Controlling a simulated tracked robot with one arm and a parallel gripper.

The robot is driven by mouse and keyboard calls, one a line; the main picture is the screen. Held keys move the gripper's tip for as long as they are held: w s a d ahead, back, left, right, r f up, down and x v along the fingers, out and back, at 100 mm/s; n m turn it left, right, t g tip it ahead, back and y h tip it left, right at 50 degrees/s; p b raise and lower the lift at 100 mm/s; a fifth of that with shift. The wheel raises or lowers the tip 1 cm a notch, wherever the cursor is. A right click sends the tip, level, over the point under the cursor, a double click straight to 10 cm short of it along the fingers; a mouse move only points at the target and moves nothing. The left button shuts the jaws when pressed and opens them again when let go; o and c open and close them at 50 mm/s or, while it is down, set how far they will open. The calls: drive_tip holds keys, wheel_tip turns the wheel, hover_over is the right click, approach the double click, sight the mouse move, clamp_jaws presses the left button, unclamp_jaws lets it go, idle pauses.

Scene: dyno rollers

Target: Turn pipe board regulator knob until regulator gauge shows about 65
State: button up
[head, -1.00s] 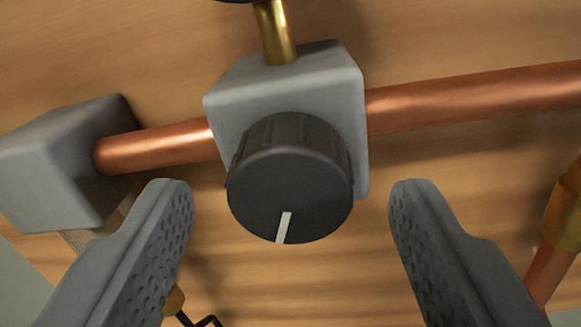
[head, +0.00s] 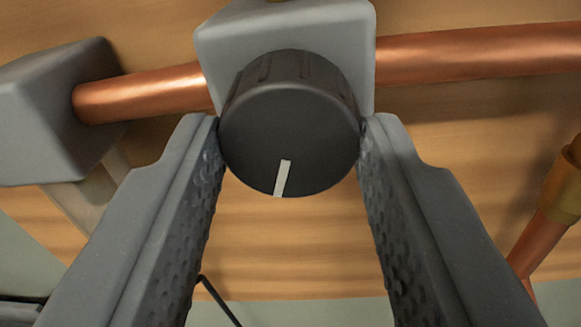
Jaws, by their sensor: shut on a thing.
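The regulator knob (head: 290,130) is a dark ribbed cylinder with a white pointer line on its face, pointing down and slightly left. It sits on the front of a grey regulator block (head: 222,45). My gripper (head: 290,140) is shut on the knob, with one textured grey finger against its left side and one against its right side. The gauge is out of view above, so its reading cannot be seen. Only a bit of brass stem shows at the top edge.
A copper pipe (head: 470,55) runs from the block to the right, and a short copper length joins a grey block (head: 50,105) at left. A brass fitting (head: 563,185) on another copper pipe is at the right edge. The wooden board (head: 290,250) is behind.

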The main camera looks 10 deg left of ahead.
drive_tip(key=n+b, duration=0.3)
drive_tip(key=n, duration=0.1)
drive_tip(key=shift+n+b, duration=0.65)
drive_tip(key=shift+n, duration=1.35)
drive_tip(key=o, duration=1)
drive_tip(key=shift+s, duration=0.1)
drive_tip(key=shift+s+d+r+b, duration=0.1)
drive_tip(key=shift+s+b, duration=0.15)
drive_tip(key=shift+s, duration=3.15)
drive_tip(key=shift+s+d+r+b, duration=0.1)
drive_tip(key=shift+s+b, duration=0.15)
drive_tip(key=shift+s, duration=3.1)
